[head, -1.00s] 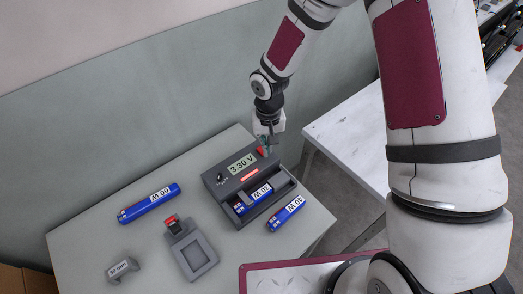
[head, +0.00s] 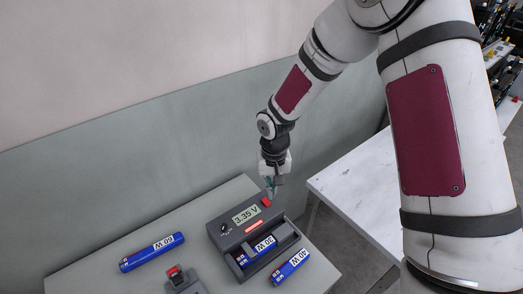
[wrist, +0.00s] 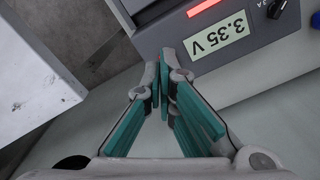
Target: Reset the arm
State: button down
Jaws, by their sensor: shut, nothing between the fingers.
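My gripper (head: 271,184) is shut and empty, just above the far right corner of a dark grey tester box (head: 223,232), by a red part (head: 266,202) on it. In the wrist view its teal fingers (wrist: 164,80) meet at the tips beside the tester's edge; I cannot tell whether they touch it. The tester's display (head: 247,214) reads 3.35 V and a red bar (head: 254,227) is lit below it. A blue 50 W cylinder (head: 264,244) lies in the tester's tray.
Blue 50 W (head: 291,266) and 60 W (head: 152,252) cylinders lie on the grey table (head: 90,270) on either side of the tester. A grey fixture with a red part (head: 181,280) is at the front. A white table (head: 365,180) stands to the right across a gap.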

jog(key=s+d+r+t+h, duration=0.1)
jog(key=s+d+r, duration=0.3)
jog(key=r, duration=0.7)
jog(key=s+d+r+t, duration=0.2)
jog(key=d+r, duration=0.3)
jog(key=r, duration=0.7)
jog(key=s+d+r+t, duration=0.1)
jog(key=s+d+r, duration=0.1)
jog(key=s+r, duration=0.3)
jog(key=s+d+r+t+y, duration=0.1)
jog(key=s+r, duration=0.4)
jog(key=s, duration=0.7)
jog(key=shift+d+m+t, duration=0.3)
jog(key=shift+d+m, duration=0.1)
jog(key=shift+d, duration=0.15)
